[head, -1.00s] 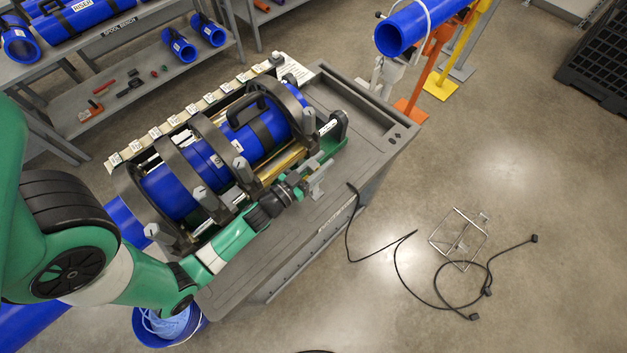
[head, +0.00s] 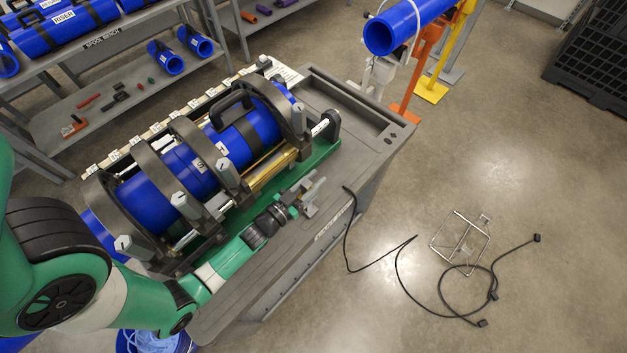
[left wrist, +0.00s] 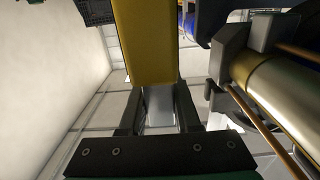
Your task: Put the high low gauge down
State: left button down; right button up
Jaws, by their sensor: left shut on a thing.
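The high low gauge (head: 313,194) is a small grey metal piece at the front side of the cart top in the head view. My left gripper (head: 299,206) is shut on it, low over the grey deck beside the green machine bed. I cannot tell whether the gauge touches the deck. In the left wrist view, a grey piece (left wrist: 160,106) sits between the fingers of my left gripper (left wrist: 158,112). A yellow block (left wrist: 145,40) hides what lies beyond it. My right gripper is not in view.
The fusion machine with its clamp rings holds blue pipe (head: 185,170) just left of the gripper. The cart (head: 365,150) has a recessed tray at its far end. A black cable (head: 400,262) and a wire frame (head: 460,242) lie on the floor at right.

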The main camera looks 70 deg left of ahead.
pick_arm(q)
jog(key=c, duration=0.6)
grip_release()
jog(key=shift+f, duration=0.1)
jog(key=shift+s+r+p, duration=0.15)
jog(key=shift+r+p, duration=0.1)
jog(key=shift+p, duration=0.05)
jog(key=p+v, duration=0.1)
jog(key=v, duration=1.1)
jog(key=shift+f, duration=0.1)
